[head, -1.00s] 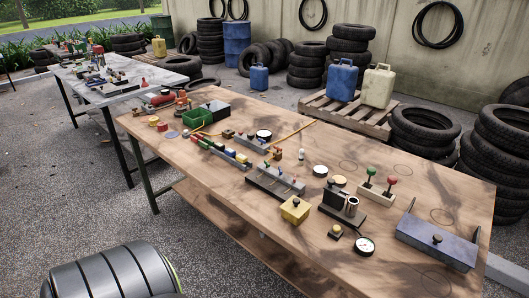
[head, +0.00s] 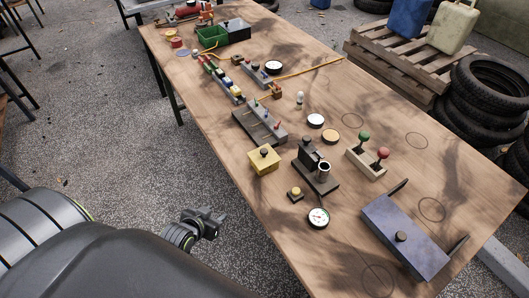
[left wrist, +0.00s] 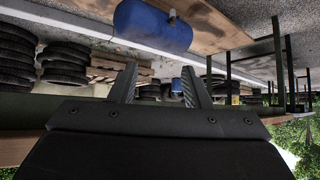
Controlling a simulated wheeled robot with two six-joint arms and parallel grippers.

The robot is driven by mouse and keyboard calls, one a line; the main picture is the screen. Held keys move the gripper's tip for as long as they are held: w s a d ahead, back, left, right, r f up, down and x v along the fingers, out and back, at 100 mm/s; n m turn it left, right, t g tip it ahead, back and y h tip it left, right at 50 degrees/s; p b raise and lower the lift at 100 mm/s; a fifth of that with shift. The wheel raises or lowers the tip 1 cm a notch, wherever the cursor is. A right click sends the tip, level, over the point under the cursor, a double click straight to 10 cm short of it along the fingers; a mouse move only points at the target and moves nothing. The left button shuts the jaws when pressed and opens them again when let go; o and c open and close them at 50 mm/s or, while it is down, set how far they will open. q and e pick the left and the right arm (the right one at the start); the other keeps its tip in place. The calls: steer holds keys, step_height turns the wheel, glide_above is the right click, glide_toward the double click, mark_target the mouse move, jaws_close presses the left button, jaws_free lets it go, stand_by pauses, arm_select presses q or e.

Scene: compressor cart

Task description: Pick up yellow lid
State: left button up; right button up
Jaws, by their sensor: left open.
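The yellow lid (head: 263,161) is a small yellow square piece with a black knob on top. It sits near the front edge of the wooden table (head: 235,165), in the middle of the head view. My left gripper (head: 216,220) is off the table's front side, to the left of and nearer than the lid, over the gravel. In the left wrist view its two dark fingers (left wrist: 158,70) are apart with nothing between them. The lid is not visible in the left wrist view. My right gripper is not in view.
A blue-grey box (head: 403,238) is at right. A blue tank (left wrist: 153,26) shows in the left wrist view.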

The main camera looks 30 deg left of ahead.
arm_select(q)
step_height(320, 180, up, 15)
steer(key=w+d+m+t+h+p, duration=0.1)
steer(key=w+d+t, duration=0.1)
steer(key=d, duration=0.1)
steer(key=m+t+h, duration=0.1)
steer(key=t, duration=0.1)
glide_toward(262, 152)
steer(key=p+x, duration=0.1)
steer(key=x, duration=0.3)
steer(key=shift+w+a+p, duration=0.2)
steer(key=shift+w+p, duration=0.1)
steer(key=shift+p, duration=0.1)
steer(key=shift+w+f, duration=0.2)
steer(key=shift+w, duration=0.3)
steer(key=x, duration=0.2)
steer(key=p+x, duration=0.1)
steer(key=x, duration=0.1)
steer(key=shift+d, duration=0.35)
steer(key=shift+w+f, duration=0.35)
steer(key=shift+w, duration=0.2)
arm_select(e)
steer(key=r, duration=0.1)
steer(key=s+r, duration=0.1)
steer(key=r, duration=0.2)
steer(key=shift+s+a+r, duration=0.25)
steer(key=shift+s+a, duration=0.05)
